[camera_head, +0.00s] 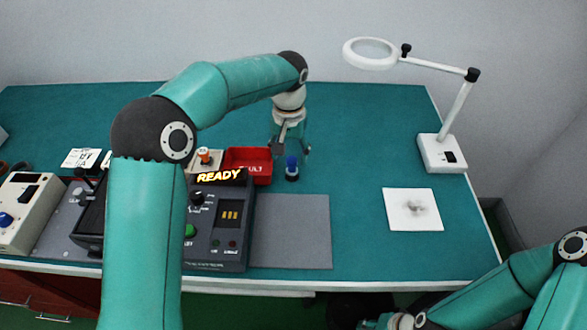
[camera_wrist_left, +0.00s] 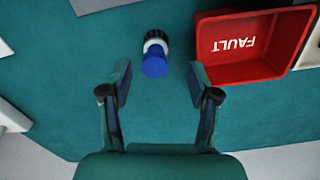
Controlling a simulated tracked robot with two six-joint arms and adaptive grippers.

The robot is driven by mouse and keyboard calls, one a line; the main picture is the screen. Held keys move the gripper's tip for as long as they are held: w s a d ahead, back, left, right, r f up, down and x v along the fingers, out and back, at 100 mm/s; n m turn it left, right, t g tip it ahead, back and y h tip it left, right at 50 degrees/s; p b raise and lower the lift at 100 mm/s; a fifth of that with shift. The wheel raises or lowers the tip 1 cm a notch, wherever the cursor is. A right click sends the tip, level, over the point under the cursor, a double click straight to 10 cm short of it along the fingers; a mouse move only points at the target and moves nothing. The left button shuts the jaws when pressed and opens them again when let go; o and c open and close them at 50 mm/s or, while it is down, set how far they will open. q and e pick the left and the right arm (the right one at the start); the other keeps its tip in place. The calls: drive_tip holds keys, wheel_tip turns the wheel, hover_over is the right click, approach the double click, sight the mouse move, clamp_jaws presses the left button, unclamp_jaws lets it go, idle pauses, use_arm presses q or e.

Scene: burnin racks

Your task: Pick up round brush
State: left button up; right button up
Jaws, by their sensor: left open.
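The round brush (camera_head: 291,167) stands upright on the green table, with a blue top and a dark base ringed in white. In the left wrist view the brush (camera_wrist_left: 155,56) lies ahead of the fingertips, roughly midway between them. My left gripper (camera_head: 291,148) is open and empty, just behind the brush in the head view; its two fingers also show in the wrist view (camera_wrist_left: 158,82). The fingers appear apart from the brush. My right arm is at the lower right of the head view, its gripper mostly cut off at the bottom edge and its fingers not clear.
A red FAULT bin (camera_head: 262,158) stands close beside the brush. A dark READY device (camera_head: 222,232) and a grey mat (camera_head: 300,238) are in front. A magnifier lamp (camera_head: 440,152) and a white pad (camera_head: 412,208) are to the right. The table between brush and pad is clear.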

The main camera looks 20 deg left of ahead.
sight(292, 158)
use_arm(q)
drive_tip(key=shift+w+d+f+p, duration=0.15)
drive_tip(key=shift+f+p, duration=0.15)
drive_tip(key=shift+f, duration=1.05)
drive_tip(key=shift+w+d+f+p, duration=0.15)
drive_tip(key=shift+f+p, duration=0.15)
drive_tip(key=shift+f, duration=1.05)
drive_tip(key=shift+s, duration=0.1)
clamp_jaws()
